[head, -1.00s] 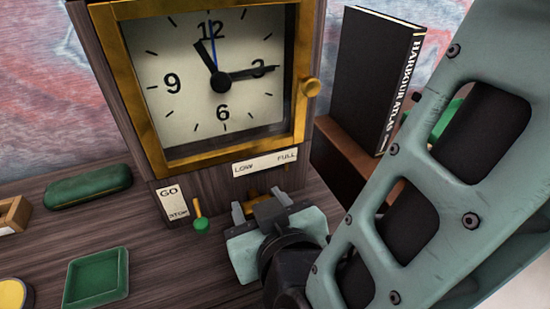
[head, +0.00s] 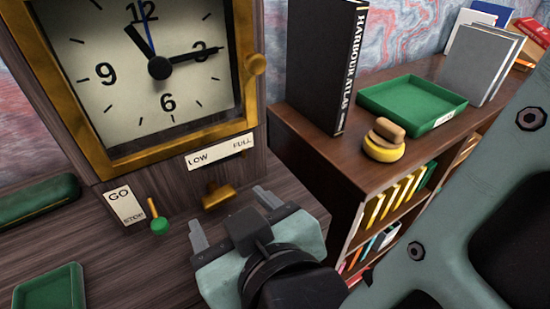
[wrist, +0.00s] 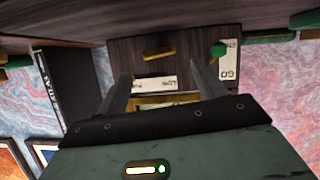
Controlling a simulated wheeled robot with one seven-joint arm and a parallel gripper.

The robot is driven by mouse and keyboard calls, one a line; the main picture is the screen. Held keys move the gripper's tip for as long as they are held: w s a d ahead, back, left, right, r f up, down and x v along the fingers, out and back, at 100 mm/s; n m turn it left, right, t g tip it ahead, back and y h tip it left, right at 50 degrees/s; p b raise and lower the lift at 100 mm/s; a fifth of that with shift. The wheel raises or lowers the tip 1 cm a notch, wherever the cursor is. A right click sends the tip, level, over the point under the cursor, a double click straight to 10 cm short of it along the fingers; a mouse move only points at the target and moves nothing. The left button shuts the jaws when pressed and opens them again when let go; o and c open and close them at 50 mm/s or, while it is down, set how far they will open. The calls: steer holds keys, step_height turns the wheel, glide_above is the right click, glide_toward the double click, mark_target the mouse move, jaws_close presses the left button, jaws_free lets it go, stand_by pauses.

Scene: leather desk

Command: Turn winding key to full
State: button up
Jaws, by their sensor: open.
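The brass winding key (head: 218,196) sits on the clock's front below the LOW/FULL label (head: 220,152). Its bar lies nearly level, its right end slightly higher in the head view. My gripper (head: 232,212) is open and empty in front of the key and a little to its right, apart from it. In the wrist view, which is upside down, the key (wrist: 158,51) shows just beyond the open fingers (wrist: 160,76). The clock (head: 160,75) stands upright on the desk with a brass frame.
A green-tipped lever (head: 158,222) by the GO/STOP label (head: 124,204) is left of the key. A green tray (head: 48,290) lies at lower left. A bookshelf (head: 300,145) on the right carries a black book (head: 325,70), a green tray (head: 410,102) and a yellow-based stamp (head: 384,145).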

steer(key=shift+b+v, duration=1.3)
steer(key=shift+b, duration=0.55)
steer(key=v, duration=0.9)
steer(key=shift+b, duration=0.3)
steer(key=shift+s+d, duration=0.15)
steer(key=shift+s, duration=0.05)
